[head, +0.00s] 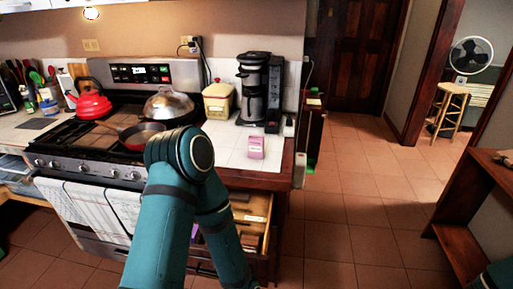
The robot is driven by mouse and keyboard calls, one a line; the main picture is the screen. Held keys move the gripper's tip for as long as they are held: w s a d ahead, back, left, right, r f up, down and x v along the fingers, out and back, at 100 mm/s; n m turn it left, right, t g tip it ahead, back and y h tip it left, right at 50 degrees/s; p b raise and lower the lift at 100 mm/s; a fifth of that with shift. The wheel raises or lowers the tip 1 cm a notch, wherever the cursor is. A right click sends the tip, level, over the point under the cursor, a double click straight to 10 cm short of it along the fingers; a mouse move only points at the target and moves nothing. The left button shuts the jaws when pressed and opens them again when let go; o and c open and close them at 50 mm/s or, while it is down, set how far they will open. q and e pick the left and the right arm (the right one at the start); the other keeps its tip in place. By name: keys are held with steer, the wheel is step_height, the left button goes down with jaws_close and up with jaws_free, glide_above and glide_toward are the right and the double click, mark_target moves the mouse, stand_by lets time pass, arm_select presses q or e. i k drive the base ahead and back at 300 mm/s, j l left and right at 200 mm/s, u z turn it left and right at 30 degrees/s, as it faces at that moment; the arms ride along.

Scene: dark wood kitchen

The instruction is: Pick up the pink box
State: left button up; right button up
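The pink box (256,147) is small and stands on the white tiled counter (224,158), close to its front right part, in front of the coffee maker. A teal arm of mine rises from the bottom of the head view and bends at a dark-capped joint just left of the box and lower in the picture. Neither of my grippers shows in this view. Nothing is seen touching the pink box.
A coffee maker (259,90) and a cream canister (218,101) stand behind the box. The stove (70,140) to the left holds a red kettle (91,103), a lidded pan and a red pan (142,135). An open drawer (249,213) juts out below the counter. Tiled floor (360,200) is clear at right.

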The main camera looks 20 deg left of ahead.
mark_target(255, 143)
steer(key=i+l+u, duration=0.4)
steer(key=i+l, duration=0.3)
steer(key=l, duration=0.15)
